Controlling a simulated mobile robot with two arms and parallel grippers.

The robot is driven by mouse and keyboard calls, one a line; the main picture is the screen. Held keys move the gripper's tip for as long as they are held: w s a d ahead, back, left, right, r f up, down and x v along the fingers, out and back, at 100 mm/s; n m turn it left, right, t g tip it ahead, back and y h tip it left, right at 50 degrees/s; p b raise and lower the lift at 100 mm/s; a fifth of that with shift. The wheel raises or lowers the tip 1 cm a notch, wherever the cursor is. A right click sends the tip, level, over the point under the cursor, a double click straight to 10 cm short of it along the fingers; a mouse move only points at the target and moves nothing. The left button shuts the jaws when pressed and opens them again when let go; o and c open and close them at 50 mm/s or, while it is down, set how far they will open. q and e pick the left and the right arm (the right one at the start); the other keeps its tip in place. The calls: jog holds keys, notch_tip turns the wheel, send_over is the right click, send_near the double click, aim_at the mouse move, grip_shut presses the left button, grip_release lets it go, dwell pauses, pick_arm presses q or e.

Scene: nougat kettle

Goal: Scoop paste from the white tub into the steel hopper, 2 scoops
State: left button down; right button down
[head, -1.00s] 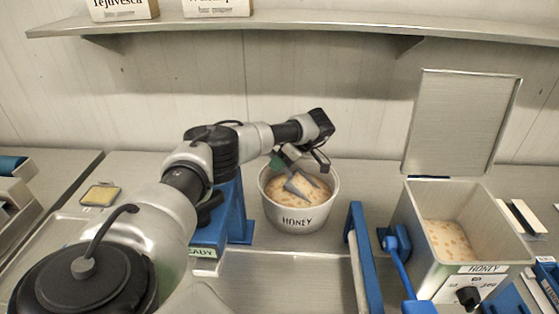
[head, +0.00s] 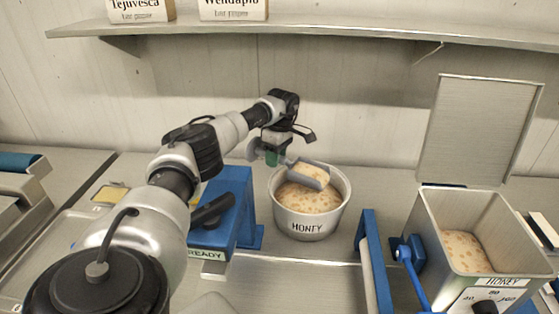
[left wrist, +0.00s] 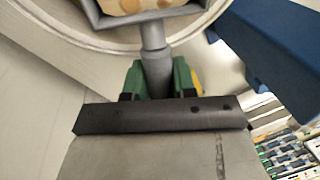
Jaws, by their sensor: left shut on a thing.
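The grey metal scoop (head: 318,180) is held over the white tub's rim, carrying light paste with tan bits. The white tub (head: 308,224), labelled HONEY, stands upright with the same paste inside. The steel hopper (head: 432,222), also labelled HONEY, stands at right with its lid (head: 480,130) up and paste in it. My right gripper is out of view.
A blue stand (head: 232,210) with a READY label is left of the tub. A blue upright bar (head: 372,260) and blue lever parts (head: 408,256) lie between tub and hopper. A shelf (head: 320,30) runs along the wall above. The counter behind the tub is clear.

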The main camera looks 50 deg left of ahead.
pick_arm(q)
jog(key=shift+h, duration=0.4)
jog(key=shift+s+a+r+p, duration=0.15)
jog(key=shift+r+p, duration=0.45)
jog(key=shift+r, duration=0.4)
jog(key=shift+w+a+r+p, duration=0.1)
jog(key=shift+a+r+p, duration=0.1)
jog(key=shift+r+p, duration=0.65)
jog(key=shift+s+a+r+p, duration=0.15)
jog(key=shift+r+p, duration=0.2)
jog(key=shift+r, duration=0.85)
jog(key=shift+w, duration=0.1)
